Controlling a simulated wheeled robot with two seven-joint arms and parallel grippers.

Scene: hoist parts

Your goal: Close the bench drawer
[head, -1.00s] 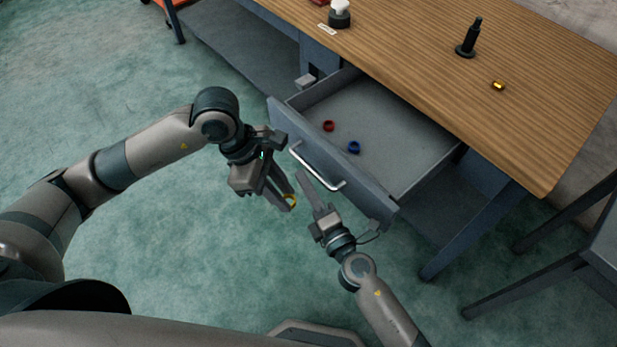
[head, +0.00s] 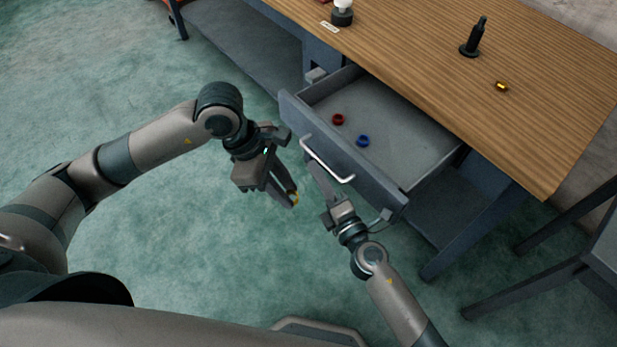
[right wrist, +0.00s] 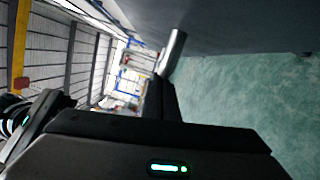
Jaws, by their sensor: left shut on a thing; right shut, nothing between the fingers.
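The bench drawer (head: 415,165) stands partly open under the wooden-topped bench. Its grey-blue front carries a silver bar handle (head: 327,161). A red ring (head: 338,119) and a blue ring (head: 363,141) lie inside it. My right gripper (head: 312,167) is shut and empty, its fingertips at the drawer front by the handle. In the right wrist view the handle (right wrist: 172,50) shows right at the finger ends; whether they touch the front I cannot tell. My left gripper (head: 294,199) is shut on a small yellow ring (head: 295,197), off the drawer front over the floor.
On the bench top (head: 430,30) stand a black spindle-like part (head: 474,38), a small yellow piece (head: 501,86) and a dark part with a white top (head: 342,13). Dark-legged furniture (head: 585,265) stands at the right. The green floor before the drawer is clear apart from my arms.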

